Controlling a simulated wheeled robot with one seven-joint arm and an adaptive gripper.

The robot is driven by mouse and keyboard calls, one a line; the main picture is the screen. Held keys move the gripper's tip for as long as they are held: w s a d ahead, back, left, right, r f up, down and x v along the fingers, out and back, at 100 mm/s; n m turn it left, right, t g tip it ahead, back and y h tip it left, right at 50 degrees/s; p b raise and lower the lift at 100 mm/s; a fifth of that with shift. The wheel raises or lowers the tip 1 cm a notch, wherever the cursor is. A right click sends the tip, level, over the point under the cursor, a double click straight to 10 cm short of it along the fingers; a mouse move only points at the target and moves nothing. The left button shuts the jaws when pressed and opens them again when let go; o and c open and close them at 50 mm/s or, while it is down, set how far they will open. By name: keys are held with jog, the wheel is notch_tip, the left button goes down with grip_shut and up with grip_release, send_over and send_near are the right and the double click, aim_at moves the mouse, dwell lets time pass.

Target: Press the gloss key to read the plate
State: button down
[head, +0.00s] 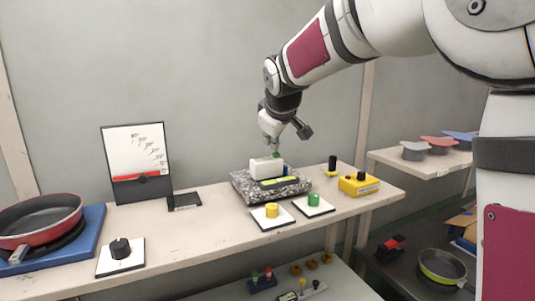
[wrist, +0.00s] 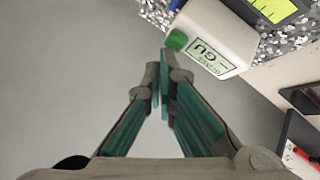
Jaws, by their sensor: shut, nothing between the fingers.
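My gripper (head: 273,147) is shut and empty, pointing down just above the box at the green key. In the wrist view the closed fingertips (wrist: 163,62) are close to the key; I cannot tell whether they touch it.
A yellow button (head: 272,210) and a green button (head: 313,200) on white bases stand in front of the plate. A yellow box (head: 358,184) is to the right.

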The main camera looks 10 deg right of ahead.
aim_at(273, 153)
jog(key=shift+f, duration=0.55)
dwell(0.4)
jog(key=shift+r, duration=1)
jog(key=shift+r+p, duration=1)
jog(key=shift+r, duration=1.5)
